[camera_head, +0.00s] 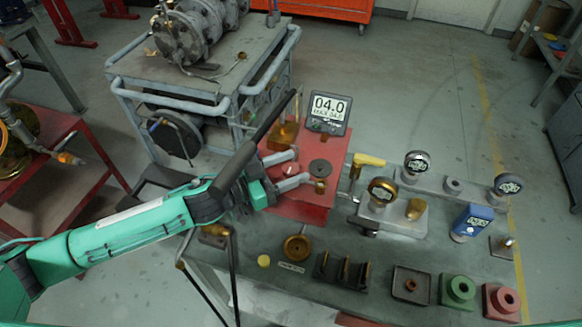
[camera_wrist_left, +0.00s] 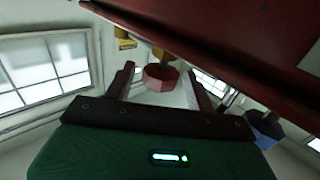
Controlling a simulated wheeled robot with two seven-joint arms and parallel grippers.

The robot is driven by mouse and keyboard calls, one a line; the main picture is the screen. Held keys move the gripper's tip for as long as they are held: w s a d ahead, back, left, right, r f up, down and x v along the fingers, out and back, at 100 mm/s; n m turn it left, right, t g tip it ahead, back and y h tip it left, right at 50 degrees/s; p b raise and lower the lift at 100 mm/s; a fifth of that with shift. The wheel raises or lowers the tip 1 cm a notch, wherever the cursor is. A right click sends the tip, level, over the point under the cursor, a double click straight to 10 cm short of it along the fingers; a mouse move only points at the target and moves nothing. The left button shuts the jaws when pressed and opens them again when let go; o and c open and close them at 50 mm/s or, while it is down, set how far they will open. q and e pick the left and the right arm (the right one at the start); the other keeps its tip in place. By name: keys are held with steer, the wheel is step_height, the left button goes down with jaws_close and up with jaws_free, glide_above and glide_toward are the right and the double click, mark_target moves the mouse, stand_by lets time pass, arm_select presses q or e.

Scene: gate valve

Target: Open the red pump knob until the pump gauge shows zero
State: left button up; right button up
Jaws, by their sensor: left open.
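The red pump (camera_head: 312,211) is a red box on the bench. Its gauge (camera_head: 328,112) stands at the back of it and reads 04.0. My left gripper (camera_head: 292,170) comes in from the left at the pump's left side, fingers open. The small red knob (camera_head: 289,169) lies between the fingers, partly hidden in the head view. In the left wrist view, the red faceted knob (camera_wrist_left: 160,77) sits between the two open fingers, with a visible gap on each side. A dark round cap (camera_head: 320,167) is on the pump just right of the fingertips. My right gripper is not in view.
A yellow-handled valve (camera_head: 369,160) and several round gauges stand right of the pump. A blue device (camera_head: 472,222) is farther right. Fittings and green and red blocks (camera_head: 458,290) line the bench's front. A metal cart (camera_head: 200,75) stands behind left.

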arm_select(q)
steer(key=shift+w+d, duration=0.1)
steer(key=shift+d, duration=0.1)
steer(key=c, duration=1)
steer(key=shift+o, duration=0.2)
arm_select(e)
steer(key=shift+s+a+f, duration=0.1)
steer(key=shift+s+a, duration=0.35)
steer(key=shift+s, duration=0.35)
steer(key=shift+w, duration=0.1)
